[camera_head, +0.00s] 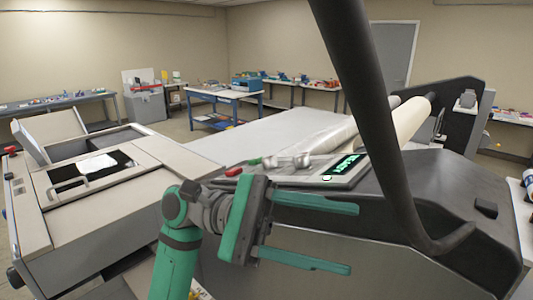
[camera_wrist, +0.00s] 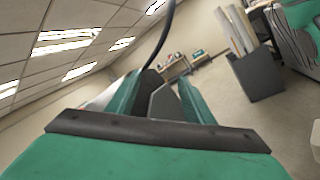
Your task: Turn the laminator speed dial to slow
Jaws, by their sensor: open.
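The laminator (camera_head: 330,240) is the large dark grey machine with a pale roll across its top, in the head view. Its sloped panel carries a green-lit display reading READY (camera_head: 345,165). Small knob-like metallic parts (camera_head: 301,161) stand left of the display, with a red part (camera_head: 233,171) further left. A black block-like part (camera_head: 486,209) sits on the right of the casing. I cannot tell which is the speed dial, or its setting. My gripper (camera_head: 353,238) is open and empty, its green fingers pointing right before the laminator's front, below the panel. The fingers also show in the wrist view (camera_wrist: 160,98).
A thick dark curved bar (camera_head: 370,120) crosses the head view before the laminator. A beige machine (camera_head: 100,195) with an open lid stands at left. A blue table (camera_head: 225,97) and benches line the back. The wrist view shows a dark bin (camera_wrist: 258,75) holding long rolls.

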